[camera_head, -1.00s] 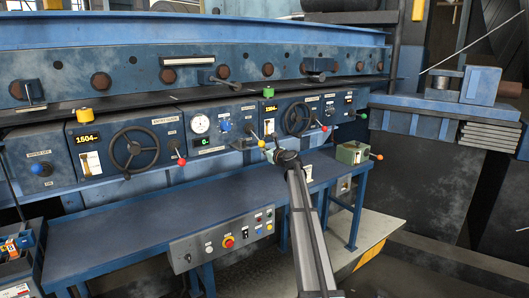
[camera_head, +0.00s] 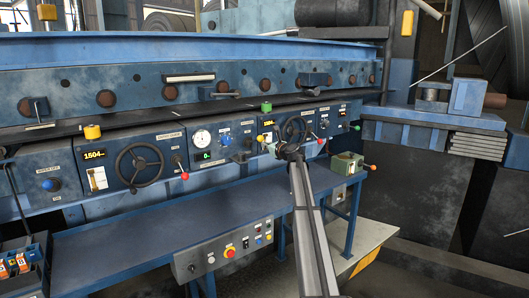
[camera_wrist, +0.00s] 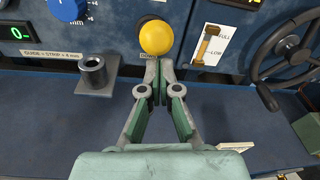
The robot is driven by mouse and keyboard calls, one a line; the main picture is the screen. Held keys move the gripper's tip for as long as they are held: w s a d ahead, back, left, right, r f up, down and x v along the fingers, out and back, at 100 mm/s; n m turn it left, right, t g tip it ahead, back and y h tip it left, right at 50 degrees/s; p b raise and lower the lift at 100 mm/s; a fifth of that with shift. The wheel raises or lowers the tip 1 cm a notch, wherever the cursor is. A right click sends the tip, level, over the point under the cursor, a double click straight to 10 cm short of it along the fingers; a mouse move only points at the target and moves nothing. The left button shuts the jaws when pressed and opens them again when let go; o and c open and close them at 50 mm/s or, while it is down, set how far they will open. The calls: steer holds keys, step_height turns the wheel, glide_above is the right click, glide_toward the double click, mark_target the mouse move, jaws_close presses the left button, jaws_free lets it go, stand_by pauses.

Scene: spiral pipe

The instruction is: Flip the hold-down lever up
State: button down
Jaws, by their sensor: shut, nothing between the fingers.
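A yellow ball knob (camera_wrist: 155,39) sits at the front of the control panel in the wrist view, with a label partly reading "DOWN" just below it; it looks like the end of the hold-down lever. The lever's shaft is hidden behind the ball. My gripper (camera_wrist: 157,70) is shut and empty, its fingertips just below the ball in the picture; I cannot tell whether they touch it. In the head view my gripper (camera_head: 274,148) is at the panel, left of the right handwheel (camera_head: 294,130), and largely covers this area.
In the wrist view a grey hollow post (camera_wrist: 93,74) stands left of my fingers, and a black handwheel (camera_wrist: 285,48) is at the right. The blue bench top (camera_head: 150,228) below the panel is mostly clear.

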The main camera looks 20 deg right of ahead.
steer(key=r, duration=0.1)
steer(key=w+r+p, duration=0.1)
steer(key=r, duration=0.1)
steer(key=shift+w+d+r, duration=0.15)
steer(key=shift+d, duration=0.05)
steer(key=shift+w+r, duration=0.1)
stand_by(0.3)
step_height(320, 180, down, 6)
steer(key=s+b, duration=0.1)
steer(key=s, duration=0.2)
steer(key=s+d+r+b, duration=0.2)
steer(key=s+r+b, duration=0.1)
steer(key=s+r, duration=0.3)
step_height(320, 180, up, 2)
steer(key=shift+r, duration=0.1)
steer(key=shift+s, duration=0.1)
